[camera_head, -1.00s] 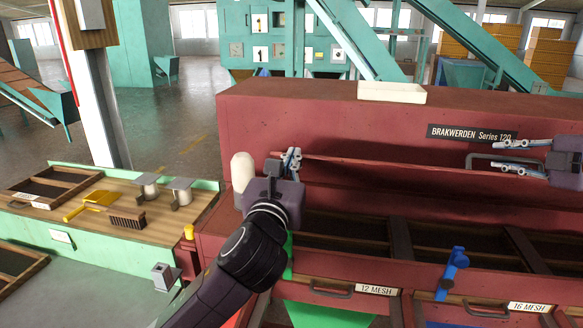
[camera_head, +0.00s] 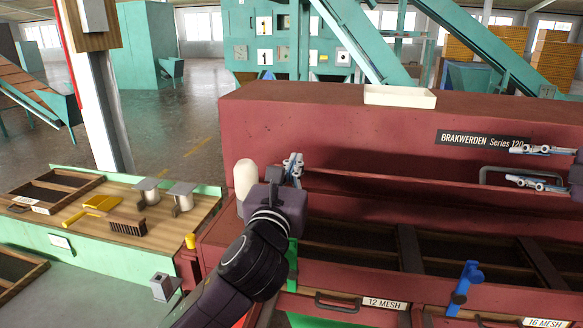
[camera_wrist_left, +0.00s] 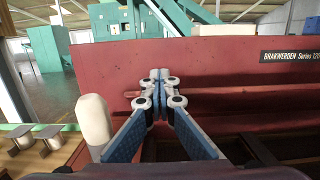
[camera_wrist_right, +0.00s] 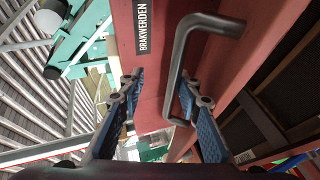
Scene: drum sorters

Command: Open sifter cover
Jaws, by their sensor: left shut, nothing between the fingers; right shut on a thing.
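The sifter (camera_head: 350,130) is a long dark red box in the head view. Its red cover panel (camera_head: 400,165) has a lower edge running rightward above the open screen bays, and a grey bar handle (camera_head: 487,172) near its right part. The handle also shows large in the right wrist view (camera_wrist_right: 182,60). My right gripper (camera_head: 540,167) is at this handle, one finger on each side of the bar (camera_wrist_right: 160,92). My left gripper (camera_head: 293,168) is shut and empty at the left end of the cover's edge; its fingertips meet in the left wrist view (camera_wrist_left: 160,90).
A white rounded post (camera_head: 246,180) stands close left of my left gripper. A cream tray (camera_head: 400,96) sits on the sifter's top. Mesh drawers (camera_head: 385,303) and a blue clamp (camera_head: 464,288) are below. A green bench (camera_head: 100,215) with tools stands left.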

